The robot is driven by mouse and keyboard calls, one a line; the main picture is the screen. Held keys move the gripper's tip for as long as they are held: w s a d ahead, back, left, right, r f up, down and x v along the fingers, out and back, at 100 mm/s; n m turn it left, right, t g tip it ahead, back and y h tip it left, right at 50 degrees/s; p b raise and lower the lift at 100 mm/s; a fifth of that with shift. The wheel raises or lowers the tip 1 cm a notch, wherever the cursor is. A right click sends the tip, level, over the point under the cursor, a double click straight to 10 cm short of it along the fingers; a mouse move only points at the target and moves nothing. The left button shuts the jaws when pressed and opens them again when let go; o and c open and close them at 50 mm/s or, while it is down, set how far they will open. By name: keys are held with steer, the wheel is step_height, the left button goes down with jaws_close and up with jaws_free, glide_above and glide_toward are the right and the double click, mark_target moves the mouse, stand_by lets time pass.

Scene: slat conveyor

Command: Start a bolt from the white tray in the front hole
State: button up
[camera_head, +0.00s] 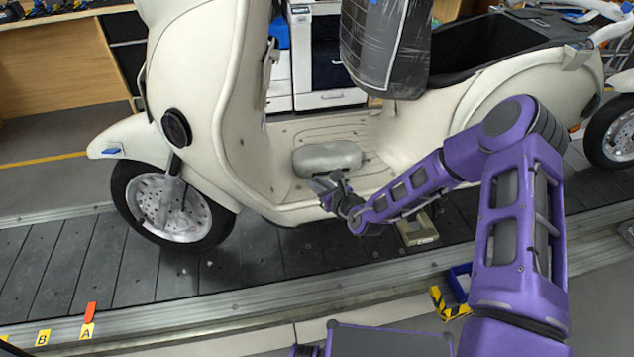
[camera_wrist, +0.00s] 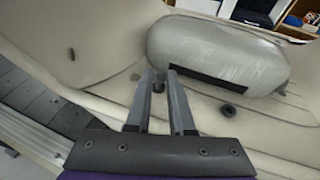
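My gripper (camera_wrist: 161,80) is low over the cream scooter's footboard (camera_head: 285,185), beside a grey-white rounded cover (camera_head: 328,158); the cover also shows in the wrist view (camera_wrist: 218,52). Its two fingers come close together at the tips on a small dark bolt (camera_wrist: 158,86). I cannot tell whether the bolt touches the footboard. A dark round spot (camera_wrist: 228,110), a hole or a bolt head, lies right of the fingers. Smaller dark spots (camera_wrist: 135,76) and (camera_wrist: 71,53) lie to the left. I cannot make out a white tray for certain.
The scooter stands on the dark slat conveyor (camera_head: 100,262). A dark wrapped bundle (camera_head: 385,45) hangs above the footboard. A beige block (camera_head: 418,230) is on the slats below my forearm. A blue bin (camera_head: 460,280) is by the rail. The leg shield (camera_head: 205,90) rises on the left.

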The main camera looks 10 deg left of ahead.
steer(key=o, duration=0.5)
steer(key=shift+c, duration=0.2)
steer(key=shift+s, duration=0.1)
steer(key=p+v, duration=0.1)
steer(key=v, duration=1.6)
steer(key=shift+d, duration=0.1)
